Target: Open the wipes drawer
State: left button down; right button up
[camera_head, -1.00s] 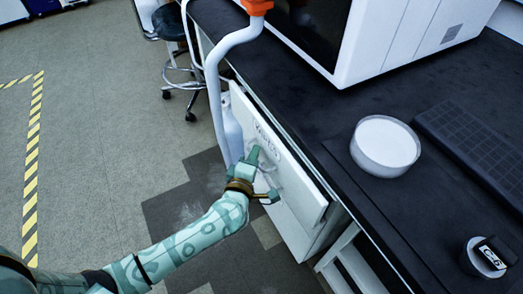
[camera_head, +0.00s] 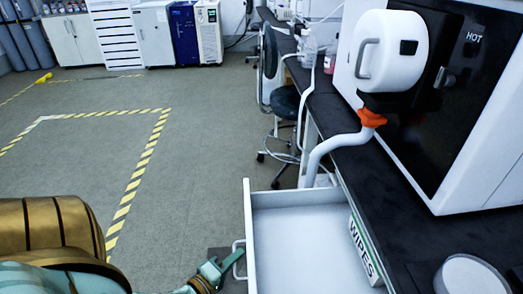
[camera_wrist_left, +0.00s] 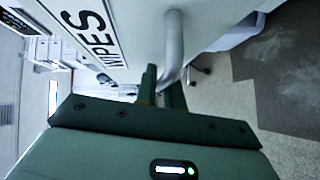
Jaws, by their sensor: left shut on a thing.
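The wipes drawer (camera_head: 307,194) is pulled well out from under the black bench, and its white inside shows, with nothing seen in the visible part. Its handle (camera_head: 236,246) is on the outer face, at the drawer's left. My left gripper (camera_head: 230,260) is shut on this handle. In the left wrist view, the gripper's dark green fingers (camera_wrist_left: 161,85) close around the pale bar handle (camera_wrist_left: 174,45), beside a partly cut-off WIPES label (camera_wrist_left: 90,35) on the drawer front. My right gripper is not in view.
A green-and-white WIPES sign (camera_head: 362,248) is along the bench edge behind the drawer. A curved white pipe (camera_head: 325,150) with an orange collar (camera_head: 372,118) stands beyond the drawer. A stool (camera_head: 288,103) is farther back. The floor to the left is open, with yellow-black tape (camera_head: 140,175).

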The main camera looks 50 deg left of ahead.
pick_arm(q)
jog(key=s+a, duration=0.5)
jog(key=s, duration=0.1)
jog(key=shift+s+p, duration=0.35)
jog(key=shift+p, duration=0.05)
jog(key=shift+f, duration=0.1)
jog(key=c, duration=1.5)
grip_release()
jog(key=shift+w, duration=0.1)
